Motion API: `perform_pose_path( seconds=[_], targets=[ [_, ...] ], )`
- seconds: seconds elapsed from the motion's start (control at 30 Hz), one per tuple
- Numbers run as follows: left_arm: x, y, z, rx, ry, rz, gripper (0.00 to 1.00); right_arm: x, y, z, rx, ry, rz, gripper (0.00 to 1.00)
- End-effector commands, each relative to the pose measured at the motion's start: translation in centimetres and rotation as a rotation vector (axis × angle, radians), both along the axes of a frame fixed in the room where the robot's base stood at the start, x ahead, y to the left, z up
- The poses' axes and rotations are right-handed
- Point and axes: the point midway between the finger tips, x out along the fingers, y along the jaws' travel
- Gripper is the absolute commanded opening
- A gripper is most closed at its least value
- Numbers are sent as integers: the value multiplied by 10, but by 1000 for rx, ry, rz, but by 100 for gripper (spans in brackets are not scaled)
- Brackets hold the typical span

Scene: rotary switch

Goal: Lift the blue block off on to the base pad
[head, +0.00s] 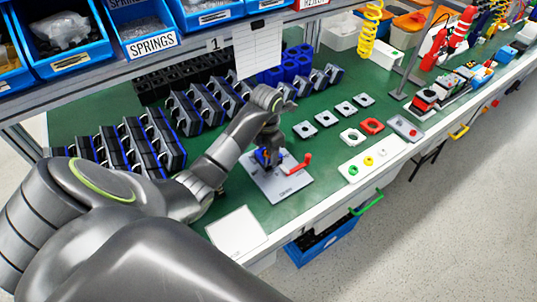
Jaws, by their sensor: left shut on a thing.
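The blue block (261,157) shows as a small blue patch under my left gripper, over the grey base plate (272,190). My left gripper (267,149) points down and is shut on the blue block. The fingers and hand cover much of the block, so I cannot tell whether it touches the plate below. A red crank-shaped part (297,166) lies at the plate's right side, close to the block. I cannot make out a separate base pad. My right gripper does not show.
Rows of black and blue parts (150,138) stand behind and left of my left arm. Several grey square pieces (325,118) and a red one (372,125) lie to the right. A white card (236,232) lies near the front edge. Blue bins (150,32) hang above.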

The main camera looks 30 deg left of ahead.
Motion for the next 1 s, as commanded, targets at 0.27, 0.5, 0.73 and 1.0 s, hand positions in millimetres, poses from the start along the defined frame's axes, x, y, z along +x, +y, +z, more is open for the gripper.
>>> perform_pose_path(
  seconds=[0.27,0.5,0.73,1.0],
  targets=[
    [1,0,4,1,-3,0,30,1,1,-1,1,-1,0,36],
    [1,0,48,1,-2,0,30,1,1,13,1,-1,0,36],
    [0,0,80,1,0,0,30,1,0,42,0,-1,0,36],
    [0,0,99,0,0,0,30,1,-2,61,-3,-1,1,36]
  ],
)
